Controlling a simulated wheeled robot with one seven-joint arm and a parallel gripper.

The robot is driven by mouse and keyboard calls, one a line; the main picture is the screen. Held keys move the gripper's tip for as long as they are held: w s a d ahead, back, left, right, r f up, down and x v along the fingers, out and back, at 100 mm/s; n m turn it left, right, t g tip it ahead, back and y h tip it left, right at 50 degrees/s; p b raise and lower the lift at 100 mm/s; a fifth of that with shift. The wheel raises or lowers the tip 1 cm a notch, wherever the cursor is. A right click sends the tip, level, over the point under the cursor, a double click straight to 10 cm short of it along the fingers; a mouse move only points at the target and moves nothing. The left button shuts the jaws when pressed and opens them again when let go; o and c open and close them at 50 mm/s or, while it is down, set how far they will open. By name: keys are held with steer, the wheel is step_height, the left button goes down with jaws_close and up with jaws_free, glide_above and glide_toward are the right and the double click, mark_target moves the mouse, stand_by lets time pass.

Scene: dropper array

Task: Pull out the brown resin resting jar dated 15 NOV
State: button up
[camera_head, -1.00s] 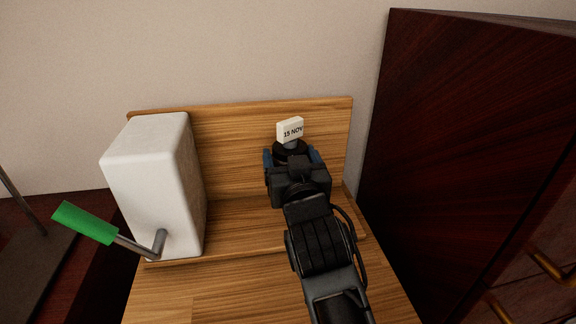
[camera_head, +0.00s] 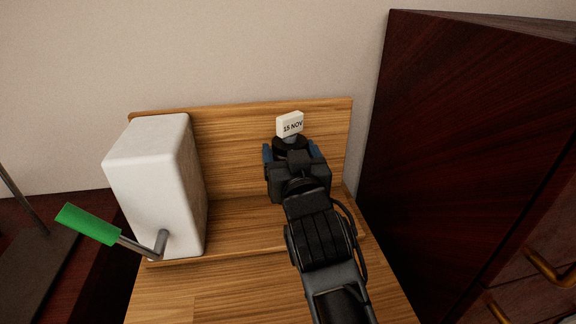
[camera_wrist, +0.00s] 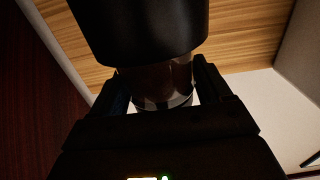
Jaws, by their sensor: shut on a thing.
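The jar's white tag (camera_head: 290,124) reads 15 NOV and stands up above a black cap (camera_head: 290,144) in the head view. My gripper (camera_head: 291,157) is around the jar just below the cap, with a blue finger on each side. In the wrist view the dark cap (camera_wrist: 145,30) fills the top, and the clear glass body (camera_wrist: 163,82) with dark contents sits between the two fingers of my gripper (camera_wrist: 158,92). The gripper is shut on the jar. The jar's lower part is hidden by my gripper in the head view.
A white box (camera_head: 155,185) with a green-handled crank (camera_head: 87,224) stands left on the wooden stand (camera_head: 235,215), which has an upright back panel (camera_head: 230,140). A dark wooden cabinet (camera_head: 450,150) with brass handles rises close on the right.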

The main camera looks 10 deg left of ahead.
mark_target(291, 125)
steer(key=shift+r+p, duration=1.95)
steer(key=shift+r, duration=1.15)
